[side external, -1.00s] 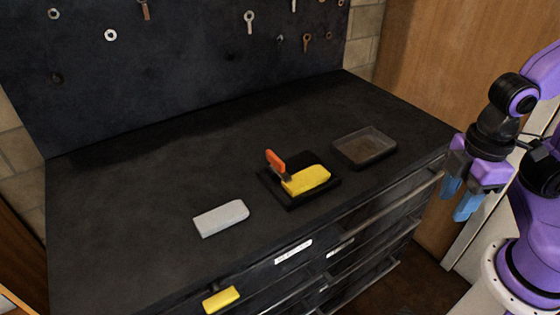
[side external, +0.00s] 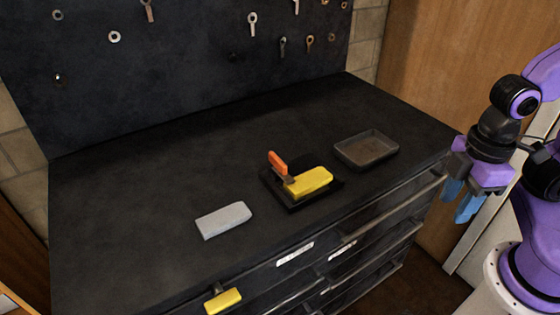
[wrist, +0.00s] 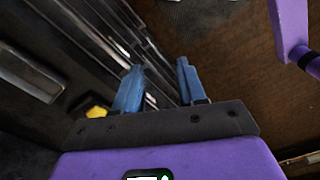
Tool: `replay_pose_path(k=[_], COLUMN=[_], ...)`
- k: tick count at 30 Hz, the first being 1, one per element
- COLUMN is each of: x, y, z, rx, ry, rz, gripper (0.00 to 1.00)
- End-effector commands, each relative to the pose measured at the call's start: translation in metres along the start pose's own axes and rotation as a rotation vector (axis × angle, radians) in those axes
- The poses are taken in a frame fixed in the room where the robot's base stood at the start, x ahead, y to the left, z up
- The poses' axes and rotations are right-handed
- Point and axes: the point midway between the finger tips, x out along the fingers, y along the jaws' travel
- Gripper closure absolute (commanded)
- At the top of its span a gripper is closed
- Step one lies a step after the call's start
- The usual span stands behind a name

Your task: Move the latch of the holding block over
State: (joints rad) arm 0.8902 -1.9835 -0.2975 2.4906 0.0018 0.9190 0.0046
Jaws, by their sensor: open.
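The holding block (side external: 296,206) is a dark flat base on the workbench top, with a yellow block (side external: 309,182) lying on it. An orange-handled latch (side external: 278,163) stands up at its left back side, with its lower end beside or against the yellow block; I cannot tell whether they touch. My gripper (side external: 462,207) hangs off the right end of the bench, well away from the holding block. Its two blue fingers are apart and empty, and they also show in the wrist view (wrist: 158,88).
A grey block (side external: 223,220) lies left of the holding block. A shallow dark tray (side external: 366,150) sits to its right. A yellow piece (side external: 222,300) is at the bench's front edge. Drawers with handles (side external: 385,215) line the front. A pegboard with tools (side external: 190,60) stands behind.

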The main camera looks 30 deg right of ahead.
Motion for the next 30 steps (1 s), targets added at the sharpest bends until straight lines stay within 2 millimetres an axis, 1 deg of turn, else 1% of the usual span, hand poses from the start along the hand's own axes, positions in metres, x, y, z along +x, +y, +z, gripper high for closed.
replay_pose_path(k=[2,5,9,11,15,17,21,23,27,30], x=[-0.004,-0.014,-0.03,-0.036,-0.049,-0.054,-0.062,-0.065,-0.07,-0.072], y=[0.005,0.016,0.041,0.053,0.083,0.097,0.131,0.147,0.183,0.208], z=[-0.013,-0.04,-0.091,-0.112,-0.158,-0.176,-0.215,-0.23,-0.26,-0.277], rx=[0.029,0.099,0.234,0.292,0.43,0.488,0.626,0.686,0.823,0.915], ry=[0.0,-0.001,-0.005,-0.007,-0.011,-0.013,-0.016,-0.018,-0.022,-0.024], rz=[0.001,0.002,0.004,0.005,0.007,0.008,0.011,0.012,0.014,0.015], gripper=[0.6,0.6,0.6,0.6,0.6,0.6,0.6,0.6,0.6,0.6])
